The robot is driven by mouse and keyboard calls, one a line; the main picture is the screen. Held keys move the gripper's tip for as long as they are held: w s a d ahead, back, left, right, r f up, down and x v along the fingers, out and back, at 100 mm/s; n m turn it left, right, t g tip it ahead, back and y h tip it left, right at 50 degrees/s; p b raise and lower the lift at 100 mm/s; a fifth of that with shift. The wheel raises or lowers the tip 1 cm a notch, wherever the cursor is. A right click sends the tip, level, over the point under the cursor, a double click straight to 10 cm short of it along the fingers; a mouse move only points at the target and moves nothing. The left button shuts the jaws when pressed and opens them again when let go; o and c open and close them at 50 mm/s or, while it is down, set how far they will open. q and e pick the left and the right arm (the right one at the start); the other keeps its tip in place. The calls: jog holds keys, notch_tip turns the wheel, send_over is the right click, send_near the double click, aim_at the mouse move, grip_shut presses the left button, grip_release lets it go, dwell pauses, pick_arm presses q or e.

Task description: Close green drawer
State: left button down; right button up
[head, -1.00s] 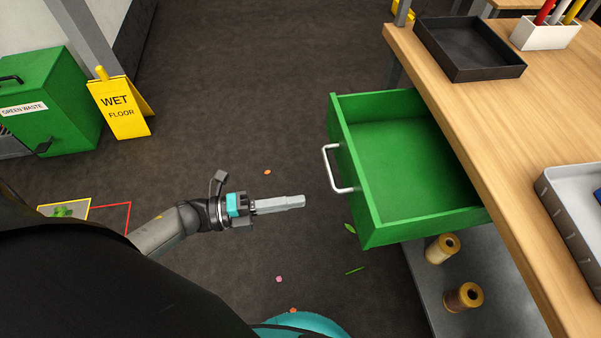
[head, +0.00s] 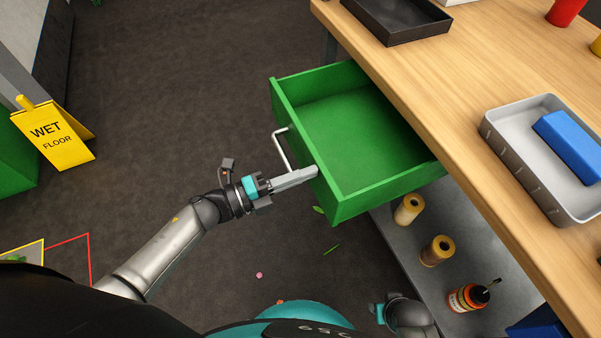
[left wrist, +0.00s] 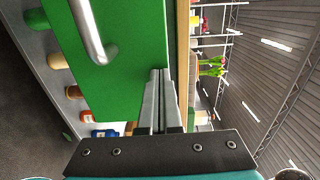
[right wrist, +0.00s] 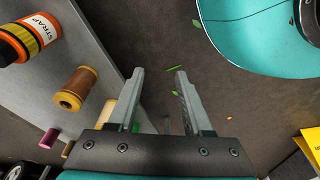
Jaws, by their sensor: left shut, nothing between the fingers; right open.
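The green drawer (head: 352,130) stands pulled out, empty, from under the wooden worktop. Its silver handle (head: 281,150) is on the front panel; the handle also shows in the left wrist view (left wrist: 90,32). My left gripper (head: 316,172) is shut and empty, its fingertips at the drawer front beside the near end of the handle. In the left wrist view the fingertips (left wrist: 158,72) lie against or just in front of the green panel; I cannot tell if they touch. My right gripper (right wrist: 154,75) is open and empty, low near the shelf; only part of its arm shows in the head view.
The worktop (head: 440,75) holds a black tray (head: 400,22) and a grey tray (head: 505,130) with a blue block. Spools (head: 408,209) stand on the lower grey shelf (head: 400,240). A yellow wet floor sign (head: 55,135) stands left. Floor before the drawer is mostly clear.

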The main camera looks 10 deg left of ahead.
pick_arm(q)
jog(key=b+x, duration=0.6)
jog(key=x, duration=1.6)
jog(key=shift+d, duration=0.2)
pick_arm(e)
jog(key=w+a+r+t, duration=0.1)
jog(key=w+r, duration=0.4)
jog(key=r, duration=0.7)
jog(key=shift+a+r+t, duration=0.3)
jog(key=shift+a+t, duration=0.1)
jog(key=shift+a, duration=0.2)
pick_arm(q)
jog(key=shift+w+r, duration=0.2)
jog(key=shift+r, duration=0.05)
